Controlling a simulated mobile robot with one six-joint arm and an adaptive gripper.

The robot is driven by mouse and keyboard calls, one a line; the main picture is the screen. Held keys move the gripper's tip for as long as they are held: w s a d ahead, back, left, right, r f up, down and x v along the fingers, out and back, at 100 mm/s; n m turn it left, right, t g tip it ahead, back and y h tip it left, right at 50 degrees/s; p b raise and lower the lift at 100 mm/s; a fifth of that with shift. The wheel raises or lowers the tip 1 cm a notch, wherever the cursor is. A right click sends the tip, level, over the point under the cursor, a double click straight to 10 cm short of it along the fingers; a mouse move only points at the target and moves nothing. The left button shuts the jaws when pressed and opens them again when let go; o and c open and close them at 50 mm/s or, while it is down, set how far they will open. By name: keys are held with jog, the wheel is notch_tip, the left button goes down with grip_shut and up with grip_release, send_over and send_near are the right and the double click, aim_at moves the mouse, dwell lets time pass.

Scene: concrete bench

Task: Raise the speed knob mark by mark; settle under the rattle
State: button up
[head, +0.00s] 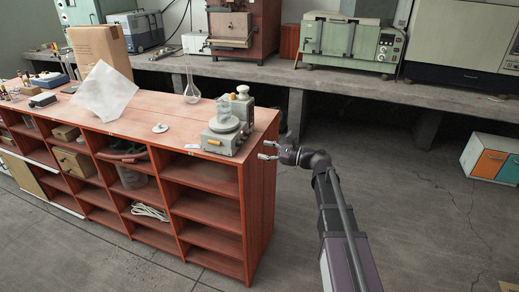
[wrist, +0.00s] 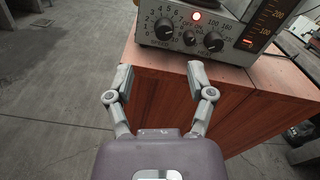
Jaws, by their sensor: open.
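The grey stirrer-like device (head: 226,138) stands at the right end of the wooden cabinet top, with a glass beaker (head: 224,112) on its round plate. In the wrist view its front panel (wrist: 180,14) shows a large black knob (wrist: 163,29) in a numbered dial, a small middle knob (wrist: 189,38) and a right knob (wrist: 213,42) in a temperature-like scale. A red lamp (wrist: 197,16) glows. My gripper (head: 266,150) is open and empty, its fingers (wrist: 160,82) apart below and short of the panel.
The cabinet (head: 258,190) drops away just under the device. A flask (head: 191,88), a white sheet (head: 104,92) and a cardboard box (head: 98,48) stand farther left. A lit orange scale (wrist: 265,20) is on the panel's right.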

jog(key=shift+s+d, duration=0.1)
dwell(0.4)
jog(key=s+d+f+n+g+h, duration=0.35)
jog(key=s+f+n+h, duration=0.35)
jog(key=s+f+n, duration=0.4)
jog(key=s+d+f+n+g+h, duration=0.2)
jog(key=s+d+f+n+h, duration=0.5)
jog(key=s+d+h, duration=0.3)
jog(key=shift+s+d+f+n+g, duration=0.25)
jog(key=shift+s+d+n+g, duration=0.15)
jog(key=shift+s+d, duration=0.45)
jog(key=shift+w, duration=0.15)
